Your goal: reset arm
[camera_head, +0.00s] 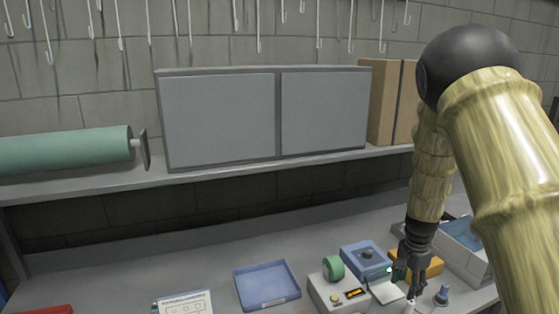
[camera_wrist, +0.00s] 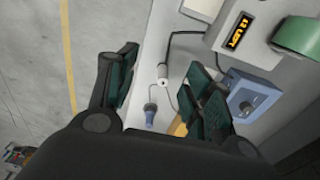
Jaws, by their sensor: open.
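My gripper (camera_head: 408,280) hangs over the right part of the workbench (camera_head: 205,262), with its fingers pointing down. In the wrist view my gripper (camera_wrist: 163,85) is open, its two dark green pads apart and nothing held between them. Below and between the fingers lies a small blue-handled tool (camera_wrist: 150,112) with a cord, near the bench edge. A small white cylinder (camera_wrist: 162,80) is close to it. My bamboo-textured arm covers the right side of the head view.
Near my gripper are a grey box with a lit display (camera_head: 340,295), a green tape roll (camera_head: 333,267), a blue box with a knob (camera_head: 366,257) and a yellow box (camera_head: 428,264). A blue tray (camera_head: 267,286) is further left. A shelf (camera_head: 215,180) runs above the bench.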

